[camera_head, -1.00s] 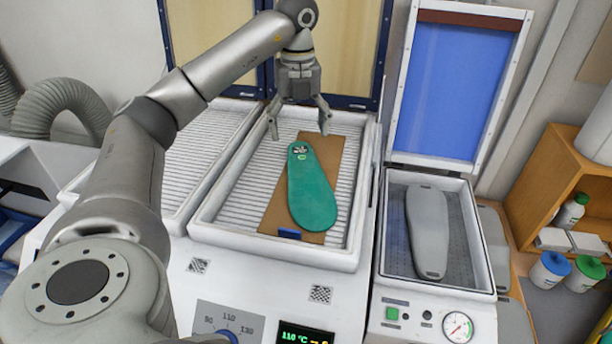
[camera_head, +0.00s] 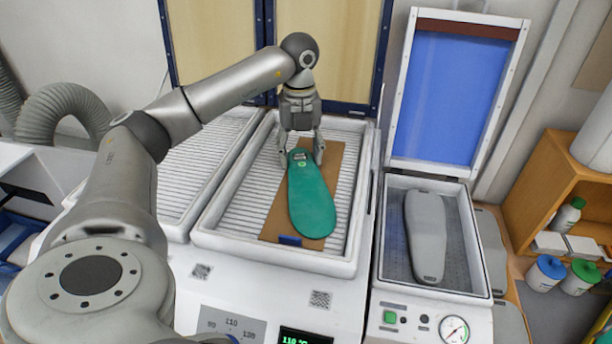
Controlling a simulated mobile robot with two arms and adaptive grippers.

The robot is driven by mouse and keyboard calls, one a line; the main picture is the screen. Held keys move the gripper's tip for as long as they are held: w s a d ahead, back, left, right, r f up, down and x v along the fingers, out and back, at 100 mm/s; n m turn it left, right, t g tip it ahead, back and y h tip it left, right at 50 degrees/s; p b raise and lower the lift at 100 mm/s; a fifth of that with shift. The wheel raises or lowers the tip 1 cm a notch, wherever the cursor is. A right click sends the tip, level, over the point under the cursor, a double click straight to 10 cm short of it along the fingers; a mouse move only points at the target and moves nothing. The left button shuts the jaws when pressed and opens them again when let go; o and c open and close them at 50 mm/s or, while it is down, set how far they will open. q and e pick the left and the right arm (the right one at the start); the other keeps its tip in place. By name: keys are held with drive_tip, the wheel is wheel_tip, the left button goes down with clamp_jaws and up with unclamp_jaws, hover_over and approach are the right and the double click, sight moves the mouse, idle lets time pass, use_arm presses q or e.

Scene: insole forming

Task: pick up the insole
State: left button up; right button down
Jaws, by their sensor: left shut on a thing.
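The green insole (camera_head: 311,205) lies lengthwise on a brown board (camera_head: 277,218) inside the white heating tray (camera_head: 342,262). Its narrow end with a dark printed label points to the back. My left gripper (camera_head: 302,158) comes down from above at that narrow end. Its two fingers are closed on the insole's sides, one on each side of the label. The insole still appears to lie flat on the board. My right gripper is not in view.
To the right, a press with an open blue-membrane lid (camera_head: 443,95) holds a grey foot-shaped form (camera_head: 426,233). A second, empty ribbed tray (camera_head: 190,165) is at left. A wooden shelf (camera_head: 528,180) with bottles stands at far right. A gauge (camera_head: 453,329) sits on the press front.

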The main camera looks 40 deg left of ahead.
use_arm(q)
drive_tip(key=shift+r, duration=0.15)
drive_tip(key=shift+c, duration=0.4)
drive_tip(key=shift+r, duration=0.3)
drive_tip(key=r, duration=0.1)
drive_tip(key=r+b, duration=0.2)
drive_tip(key=shift+s+d+r, duration=0.15)
drive_tip(key=shift+s+d, duration=0.15)
drive_tip(key=shift+s, duration=0.1)
drive_tip(key=s+d+r+p, duration=0.2)
drive_tip(key=s+d+r, duration=0.4)
drive_tip(key=s+r, duration=0.3)
drive_tip(key=shift+s+d+p, duration=0.25)
drive_tip(key=shift+s+p, duration=0.1)
drive_tip(key=shift+s, duration=0.75)
drive_tip(key=shift+f, duration=0.1)
